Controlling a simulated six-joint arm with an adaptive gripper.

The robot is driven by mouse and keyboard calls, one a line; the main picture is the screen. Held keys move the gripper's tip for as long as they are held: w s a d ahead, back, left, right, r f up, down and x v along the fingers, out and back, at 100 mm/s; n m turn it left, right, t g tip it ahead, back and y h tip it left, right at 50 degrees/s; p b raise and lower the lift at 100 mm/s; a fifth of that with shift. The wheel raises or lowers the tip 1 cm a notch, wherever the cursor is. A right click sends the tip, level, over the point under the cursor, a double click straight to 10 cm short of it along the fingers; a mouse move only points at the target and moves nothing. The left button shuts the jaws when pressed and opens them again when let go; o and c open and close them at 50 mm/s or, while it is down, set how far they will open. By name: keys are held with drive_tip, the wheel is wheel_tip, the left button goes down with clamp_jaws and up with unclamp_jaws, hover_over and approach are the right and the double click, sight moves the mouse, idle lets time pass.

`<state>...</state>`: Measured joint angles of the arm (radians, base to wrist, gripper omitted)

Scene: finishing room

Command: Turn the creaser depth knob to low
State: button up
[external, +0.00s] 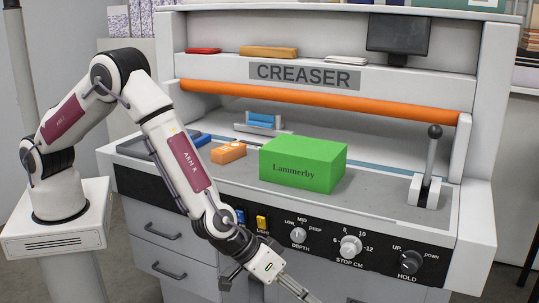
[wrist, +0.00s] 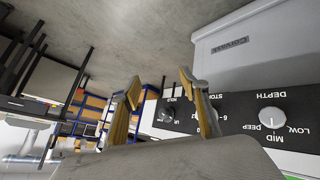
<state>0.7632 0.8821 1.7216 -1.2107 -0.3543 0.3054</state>
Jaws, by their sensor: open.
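The creaser depth knob (external: 298,235) is a small round light-grey dial on the black front panel, under the marks LOW, MID and DEEP. It also shows at the right of the wrist view (wrist: 272,117), where the panel appears upside down. I cannot tell clearly which mark it points at. My gripper (external: 300,290) is low in front of the panel, below the knob and apart from it, near the bottom edge of the external view. In the wrist view its two fingers (wrist: 160,86) are spread with nothing between them, and the knob lies to their right.
The stop knob (external: 350,246) and hold knob (external: 409,262) sit right of the depth knob. A yellow light switch (external: 262,223) is at its left. A green box (external: 303,163), an orange box (external: 229,152) and a lever (external: 431,165) stand on the bench above.

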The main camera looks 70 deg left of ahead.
wheel_tip(320, 180, down, 3)
drive_tip(key=w+a+n+t+y, duration=0.1)
drive_tip(key=w+a+n+y, duration=0.1)
drive_tip(key=a+y, duration=0.1)
drive_tip(key=n+y, duration=0.4)
drive_tip(key=y, duration=0.5)
approach(297, 237)
drive_tip(key=a, duration=0.2)
drive_tip(key=shift+w+d+f, duration=0.25)
drive_tip(key=shift+w+f, duration=0.1)
drive_tip(key=shift+w, duration=0.05)
drive_tip(key=shift+w, duration=0.1)
drive_tip(key=shift+x, duration=3.85)
drive_tip(key=shift+w+d, duration=0.1)
drive_tip(key=c, duration=1.1)
